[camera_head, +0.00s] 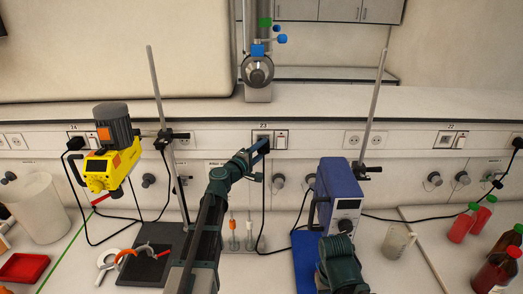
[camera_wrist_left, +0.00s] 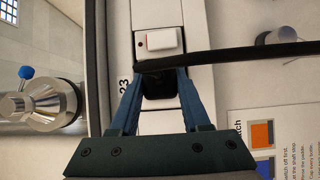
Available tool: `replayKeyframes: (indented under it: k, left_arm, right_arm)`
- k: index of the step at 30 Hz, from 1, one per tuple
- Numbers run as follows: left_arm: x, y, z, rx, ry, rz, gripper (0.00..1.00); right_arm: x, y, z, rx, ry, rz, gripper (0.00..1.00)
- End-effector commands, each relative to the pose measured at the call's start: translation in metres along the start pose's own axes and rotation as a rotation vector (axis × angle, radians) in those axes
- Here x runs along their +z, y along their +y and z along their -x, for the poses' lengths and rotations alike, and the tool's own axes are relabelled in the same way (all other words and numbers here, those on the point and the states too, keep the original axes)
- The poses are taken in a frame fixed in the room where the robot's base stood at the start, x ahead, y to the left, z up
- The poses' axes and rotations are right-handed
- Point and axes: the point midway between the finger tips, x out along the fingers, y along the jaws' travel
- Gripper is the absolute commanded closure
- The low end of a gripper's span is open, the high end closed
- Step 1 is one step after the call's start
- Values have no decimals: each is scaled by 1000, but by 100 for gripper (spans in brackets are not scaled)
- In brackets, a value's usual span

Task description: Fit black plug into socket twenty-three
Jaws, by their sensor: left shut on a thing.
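My left gripper (camera_head: 262,147) reaches to the wall panel at the socket marked 23 (camera_head: 263,134). In the left wrist view its blue fingers (camera_wrist_left: 160,88) are shut on the black plug (camera_wrist_left: 159,84), beside the label 23. The plug covers the socket face, so I cannot tell how deep it sits or whether it touches. Its black cable (camera_wrist_left: 235,57) runs off to the right in the wrist view and hangs down in the head view. My right gripper is out of view.
A white rocker switch (camera_wrist_left: 161,40) sits beside the socket. A yellow stirrer (camera_head: 108,165) on a stand is at left, a blue device (camera_head: 340,195) at right. Small vials (camera_head: 234,240) stand below my left arm. Red bottles (camera_head: 462,224) are at far right.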

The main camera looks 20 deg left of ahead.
Motion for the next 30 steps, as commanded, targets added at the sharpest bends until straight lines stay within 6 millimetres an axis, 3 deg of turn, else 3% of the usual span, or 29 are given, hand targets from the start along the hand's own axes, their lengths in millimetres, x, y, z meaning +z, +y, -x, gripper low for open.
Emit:
replayKeyframes:
  k: [30]
  left_arm:
    - [-10, 0, -15, 0, 0, 0, 100]
  right_arm:
    - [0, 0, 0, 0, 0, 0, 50]
